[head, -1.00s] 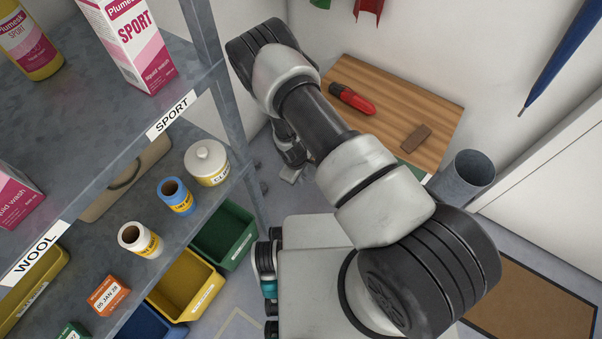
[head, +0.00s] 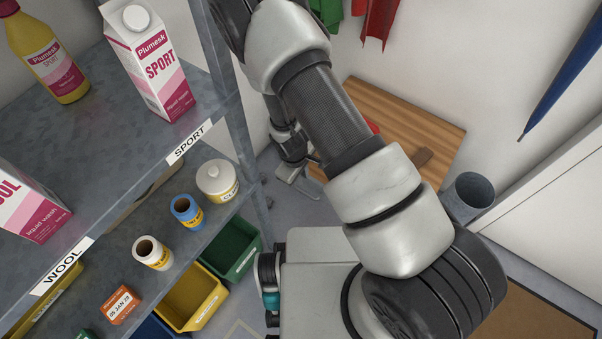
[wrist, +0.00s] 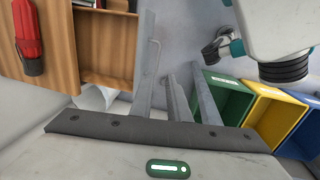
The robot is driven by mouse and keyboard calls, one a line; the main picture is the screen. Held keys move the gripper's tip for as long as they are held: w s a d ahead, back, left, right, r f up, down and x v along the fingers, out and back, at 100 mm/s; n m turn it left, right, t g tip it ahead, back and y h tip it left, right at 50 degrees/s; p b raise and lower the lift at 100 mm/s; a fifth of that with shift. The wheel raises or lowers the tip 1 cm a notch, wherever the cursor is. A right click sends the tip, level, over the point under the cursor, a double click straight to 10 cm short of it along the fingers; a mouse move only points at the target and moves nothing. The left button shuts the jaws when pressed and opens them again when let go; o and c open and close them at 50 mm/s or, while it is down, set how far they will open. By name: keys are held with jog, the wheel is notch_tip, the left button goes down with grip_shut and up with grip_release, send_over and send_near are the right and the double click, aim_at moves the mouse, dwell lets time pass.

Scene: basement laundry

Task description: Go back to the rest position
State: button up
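My gripper (head: 298,174) hangs low at the end of my folded arm, between the metal shelf unit and the wooden bench. It is small and partly hidden behind my arm in the head view. In the wrist view its grey fingers (wrist: 178,98) stand apart over the grey floor, with nothing seen between them. The gripper looks open and empty.
The shelf unit (head: 228,110) at left holds bottles, cartons and tubs. Green (head: 232,250) and yellow (head: 192,298) bins sit below. The wooden bench (head: 415,118) is behind my arm, with a grey bin (head: 474,192) at its right. A blue umbrella (head: 567,68) hangs on the wall.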

jog(key=shift+r, duration=0.15)
dwell(0.4)
jog(key=w+d+r+m+t+y, duration=0.1)
jog(key=w+d+r+m, duration=0.15)
jog(key=r, duration=1.05)
jog(key=w+d+r+m, duration=0.1)
jog(key=w+r+m, duration=0.15)
jog(key=r, duration=1.15)
jog(key=s+d+r+m+t, duration=0.1)
jog(key=s+d+r+m, duration=0.15)
jog(key=r, duration=0.45)
jog(key=s+d+r+m, duration=0.1)
jog(key=s+d+r, duration=0.25)
jog(key=r, duration=0.25)
jog(key=s+d+r+m+t, duration=0.2)
jog(key=s+d+r+m, duration=0.15)
jog(key=s+r, duration=0.75)
notch_tip(320, 180, up, 18)
jog(key=s+n+p, duration=0.1)
jog(key=s+p, duration=0.1)
jog(key=p, duration=1.7)
jog(key=shift+s+f, duration=0.15)
